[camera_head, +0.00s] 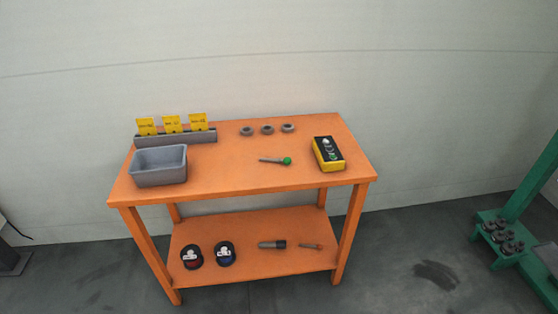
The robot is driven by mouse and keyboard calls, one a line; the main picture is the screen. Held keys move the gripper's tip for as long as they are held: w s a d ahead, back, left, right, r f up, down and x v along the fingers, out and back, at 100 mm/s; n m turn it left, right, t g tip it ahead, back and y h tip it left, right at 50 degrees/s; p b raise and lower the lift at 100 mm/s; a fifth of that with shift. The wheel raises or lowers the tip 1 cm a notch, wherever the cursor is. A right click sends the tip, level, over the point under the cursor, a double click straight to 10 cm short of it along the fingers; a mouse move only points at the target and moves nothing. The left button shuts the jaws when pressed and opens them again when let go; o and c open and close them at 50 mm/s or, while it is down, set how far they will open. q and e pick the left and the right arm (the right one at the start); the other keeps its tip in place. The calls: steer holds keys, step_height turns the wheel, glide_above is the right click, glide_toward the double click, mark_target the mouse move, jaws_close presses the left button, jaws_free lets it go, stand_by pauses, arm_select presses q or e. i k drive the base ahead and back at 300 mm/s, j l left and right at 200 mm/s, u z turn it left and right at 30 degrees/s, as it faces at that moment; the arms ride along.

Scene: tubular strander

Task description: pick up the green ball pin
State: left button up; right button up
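The green ball pin (276,161) lies on the top of the orange table (230,182), right of the middle. Its grey shaft points left and its green ball is at the right end. Nothing covers it, and clear table surface surrounds it. Neither of my grippers shows in the head view.
A grey bin (160,178) stands at the table's left, before a grey rack (178,138) with yellow cards. Three grey rings (267,129) lie behind the pin. A yellow control box (328,154) lies to its right. The lower shelf (255,225) holds several items. A green stand (515,215) is far right.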

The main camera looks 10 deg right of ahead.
mark_target(287, 160)
steer(key=i+j+z, duration=0.15)
steer(key=i+j, duration=0.15)
steer(key=i+j+z, duration=0.2)
steer(key=j, duration=0.2)
steer(key=i+j+z, duration=0.15)
steer(key=i+j, duration=0.15)
steer(key=j, duration=0.15)
